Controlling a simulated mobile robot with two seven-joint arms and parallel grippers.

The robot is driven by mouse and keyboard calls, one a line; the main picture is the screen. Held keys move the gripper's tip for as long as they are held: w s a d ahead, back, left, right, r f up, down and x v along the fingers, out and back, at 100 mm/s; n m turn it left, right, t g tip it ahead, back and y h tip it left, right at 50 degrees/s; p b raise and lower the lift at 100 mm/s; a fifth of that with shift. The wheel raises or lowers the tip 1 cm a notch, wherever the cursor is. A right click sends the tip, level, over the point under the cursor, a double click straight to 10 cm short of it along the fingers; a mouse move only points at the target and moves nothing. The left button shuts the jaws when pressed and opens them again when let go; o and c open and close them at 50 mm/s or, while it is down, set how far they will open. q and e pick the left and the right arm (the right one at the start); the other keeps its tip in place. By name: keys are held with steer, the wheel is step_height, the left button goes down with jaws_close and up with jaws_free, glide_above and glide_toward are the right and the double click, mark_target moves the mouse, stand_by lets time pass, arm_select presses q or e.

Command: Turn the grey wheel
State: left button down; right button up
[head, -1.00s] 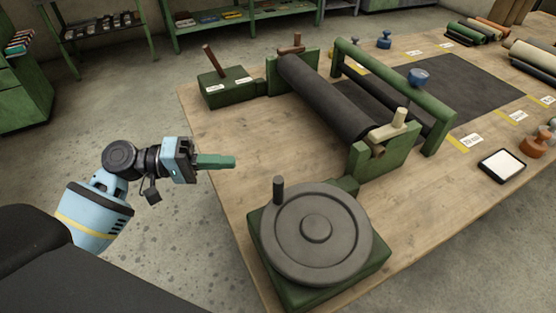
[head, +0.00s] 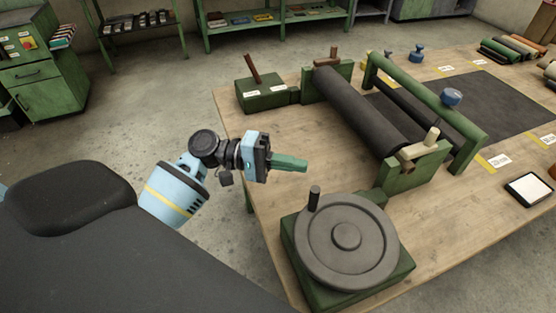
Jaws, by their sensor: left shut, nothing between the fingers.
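The grey wheel (head: 347,238) lies flat on a green base (head: 306,264) at the near edge of the wooden table, in the lower right of the head view. A short dark upright handle (head: 314,198) stands on its rim at the far left side. My left gripper (head: 304,165) is shut and empty. Its green fingers point right, over the table's left edge, beyond the wheel and apart from the handle. My right gripper is not in view.
A roller press with a dark roller (head: 362,108) in green frames stands behind the wheel. A green box with a lever (head: 262,94) is at the table's far left. Bare tabletop (head: 270,130) lies between them. A white-topped pad (head: 528,189) is at the right.

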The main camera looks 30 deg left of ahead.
arm_select(q)
steer(key=shift+s+d+p, duration=0.4)
steer(key=shift+d, duration=0.35)
steer(key=shift+s+d+p, duration=0.4)
steer(key=shift+s+d, duration=0.05)
steer(key=shift+d, duration=0.35)
steer(key=shift+s+d+p, duration=0.4)
steer(key=shift+d, duration=0.35)
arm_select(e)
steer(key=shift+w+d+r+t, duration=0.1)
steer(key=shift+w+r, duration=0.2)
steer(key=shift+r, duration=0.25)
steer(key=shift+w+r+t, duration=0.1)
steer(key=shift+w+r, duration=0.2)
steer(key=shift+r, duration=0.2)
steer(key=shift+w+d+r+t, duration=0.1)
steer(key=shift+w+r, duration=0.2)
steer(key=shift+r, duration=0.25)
